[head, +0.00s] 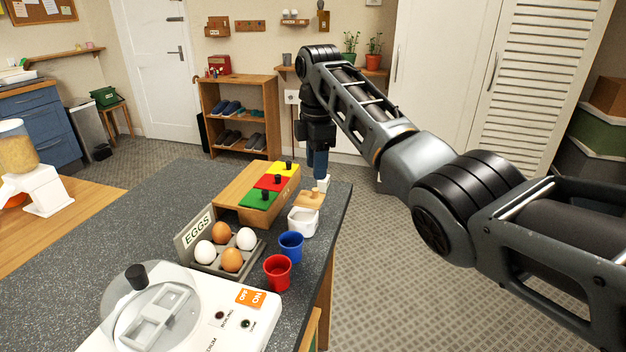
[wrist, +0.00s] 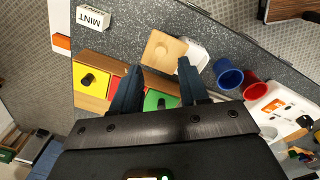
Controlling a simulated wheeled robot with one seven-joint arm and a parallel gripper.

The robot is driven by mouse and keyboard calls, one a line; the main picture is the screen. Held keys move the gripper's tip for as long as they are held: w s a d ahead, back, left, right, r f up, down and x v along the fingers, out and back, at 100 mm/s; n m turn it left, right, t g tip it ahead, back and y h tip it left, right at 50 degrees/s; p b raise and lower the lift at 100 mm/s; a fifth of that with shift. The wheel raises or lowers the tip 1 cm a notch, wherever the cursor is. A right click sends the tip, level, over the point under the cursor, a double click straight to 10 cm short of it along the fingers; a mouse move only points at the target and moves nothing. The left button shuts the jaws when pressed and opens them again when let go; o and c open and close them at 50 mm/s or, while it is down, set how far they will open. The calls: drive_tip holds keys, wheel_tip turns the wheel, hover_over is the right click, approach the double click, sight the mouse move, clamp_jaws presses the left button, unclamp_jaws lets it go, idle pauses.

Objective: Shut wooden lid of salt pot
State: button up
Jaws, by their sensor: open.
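The salt pot (head: 302,222) is a small white pot near the right edge of the dark counter. Its square wooden lid (head: 310,199) is open, swung to the pot's far side. In the wrist view the lid (wrist: 163,51) lies beside the pot (wrist: 196,56), whose opening is partly hidden by a finger. My gripper (head: 318,165) is beyond the lid in the head view. In the wrist view my gripper (wrist: 157,72) has its fingers apart with nothing between them, and the lid shows just past the fingertips. Whether they touch it I cannot tell.
A wooden box with yellow, red and green lids (head: 270,183) stands left of the pot. A blue cup (head: 291,246), a red cup (head: 277,272) and an egg tray (head: 216,266) are nearer. A white mint box (wrist: 93,17) stands at the counter's far end.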

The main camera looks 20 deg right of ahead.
sight(316, 189)
drive_tip(key=shift+w+f+p, duration=0.1)
drive_tip(key=shift+f+p, duration=0.2)
drive_tip(key=shift+f, duration=2.8)
clamp_jaws()
